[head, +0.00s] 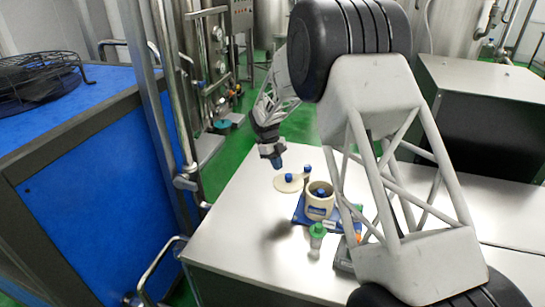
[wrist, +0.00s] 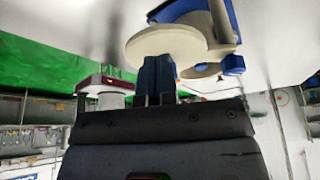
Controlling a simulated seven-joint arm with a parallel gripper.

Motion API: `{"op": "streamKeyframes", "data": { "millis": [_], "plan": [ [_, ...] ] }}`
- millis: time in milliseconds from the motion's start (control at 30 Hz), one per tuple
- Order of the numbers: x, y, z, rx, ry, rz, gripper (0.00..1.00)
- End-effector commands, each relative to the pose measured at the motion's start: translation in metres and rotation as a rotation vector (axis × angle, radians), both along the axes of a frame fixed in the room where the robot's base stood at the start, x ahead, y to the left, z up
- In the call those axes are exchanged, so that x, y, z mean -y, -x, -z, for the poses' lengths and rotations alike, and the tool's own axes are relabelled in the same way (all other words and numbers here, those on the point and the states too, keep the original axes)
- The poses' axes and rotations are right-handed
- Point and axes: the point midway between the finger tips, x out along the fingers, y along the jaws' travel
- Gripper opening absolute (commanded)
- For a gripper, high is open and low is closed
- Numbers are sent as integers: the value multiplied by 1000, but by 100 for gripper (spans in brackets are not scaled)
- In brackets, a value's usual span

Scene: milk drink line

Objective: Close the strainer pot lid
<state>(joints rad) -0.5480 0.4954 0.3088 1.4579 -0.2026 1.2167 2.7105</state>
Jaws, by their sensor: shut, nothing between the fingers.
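The round cream lid (head: 280,184), with a blue knob, is off the opening, to the pot's left. My gripper (head: 278,163) is shut and empty, above and slightly left of the lid. In the wrist view my blue fingers (wrist: 158,60) are together in front of a cream disc (wrist: 150,42), which looks like the lid. I cannot tell whether they touch it.
A blue base (head: 300,214) is under the pot. A green-capped container (head: 317,236) stands in front of it. My arm covers the table right of the pot. The table's (head: 235,225) left part is clear; a blue cabinet (head: 90,180) and metal pipes stand beyond its left edge.

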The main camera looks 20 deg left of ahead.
Motion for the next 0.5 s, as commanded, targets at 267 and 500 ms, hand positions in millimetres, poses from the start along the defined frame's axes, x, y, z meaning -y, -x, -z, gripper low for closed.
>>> {"op": "streamKeyframes", "data": {
  "millis": [267,500],
  "plan": [
    [20,11,0,-2,1,0,0],
    [22,12,0,-1,1,-1,0]
  ]
}}
